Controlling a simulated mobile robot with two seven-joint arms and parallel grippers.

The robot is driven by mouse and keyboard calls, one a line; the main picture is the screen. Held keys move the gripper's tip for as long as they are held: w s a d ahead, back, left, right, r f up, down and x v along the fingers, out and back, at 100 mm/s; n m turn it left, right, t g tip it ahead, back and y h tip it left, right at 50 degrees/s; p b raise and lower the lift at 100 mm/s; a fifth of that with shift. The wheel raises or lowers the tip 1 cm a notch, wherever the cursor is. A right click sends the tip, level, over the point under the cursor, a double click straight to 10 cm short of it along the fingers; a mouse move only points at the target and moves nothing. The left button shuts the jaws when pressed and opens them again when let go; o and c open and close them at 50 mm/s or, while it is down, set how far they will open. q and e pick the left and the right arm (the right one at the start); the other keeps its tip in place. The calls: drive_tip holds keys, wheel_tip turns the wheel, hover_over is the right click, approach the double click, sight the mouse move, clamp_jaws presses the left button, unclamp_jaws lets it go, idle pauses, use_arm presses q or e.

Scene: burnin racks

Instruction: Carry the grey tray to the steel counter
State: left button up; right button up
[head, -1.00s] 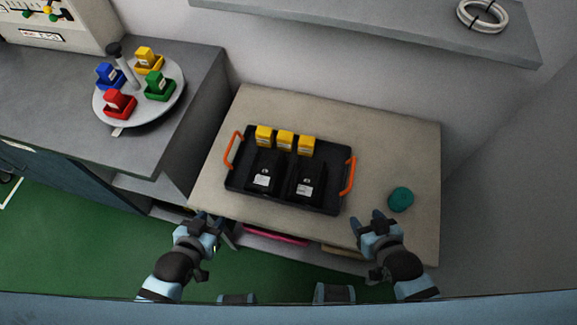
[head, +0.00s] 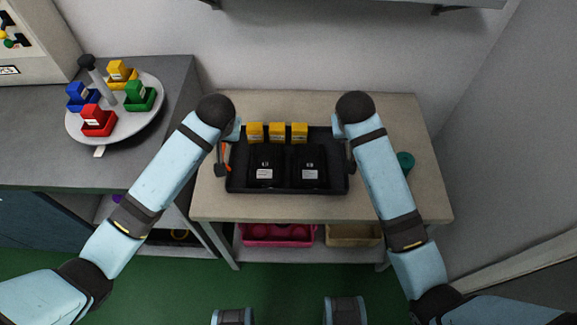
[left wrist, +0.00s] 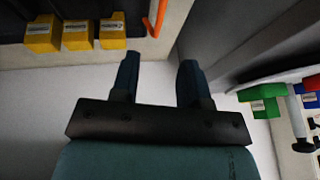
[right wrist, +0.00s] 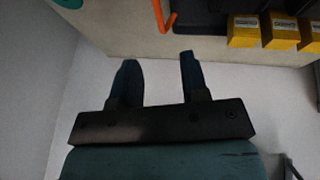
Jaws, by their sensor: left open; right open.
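The dark grey tray (head: 237,186) lies flat on a beige table. It holds three yellow-topped blocks at the back and two black boxes with white labels in front. Its left orange handle (head: 227,155) also shows in the left wrist view (left wrist: 154,20). Its right handle is mostly hidden by my arm in the head view but shows in the right wrist view (right wrist: 160,15). My left gripper (left wrist: 158,75) and right gripper (right wrist: 157,68) are open and empty, with fingertips close to the handles but not around them. The grey steel counter (head: 150,165) stands at the left.
A turntable (head: 150,120) with red, blue, yellow and green bins takes up part of the counter. A teal round object (head: 405,162) lies right of the tray, partly behind my arm. Pink (head: 278,236) and tan bins (head: 352,236) sit under the table. A shelf (head: 330,4) overhangs behind.

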sight(224, 146)
use_arm(q)
drive_tip(key=shift+w, duration=0.1)
use_arm(e)
drive_tip(key=shift+w+d, duration=0.1)
use_arm(q)
drive_tip(key=x, duration=1.3)
drive_tip(key=shift+w+f, duration=0.1)
drive_tip(key=shift+f, duration=0.25)
use_arm(e)
drive_tip(key=x, duration=1.3)
drive_tip(key=shift+w+d+f, duration=0.1)
drive_tip(key=shift+w+f, duration=0.1)
drive_tip(key=shift+f, duration=0.1)
use_arm(q)
drive_tip(key=shift+c, duration=0.4)
use_arm(e)
drive_tip(key=shift+c, duration=0.4)
use_arm(q)
clamp_jaws()
use_arm(e)
clamp_jaws()
use_arm(q)
drive_tip(key=shift+w+r, duration=0.1)
drive_tip(key=shift+r, duration=0.1)
use_arm(e)
drive_tip(key=shift+w+r, duration=0.1)
drive_tip(key=shift+r, duration=0.05)
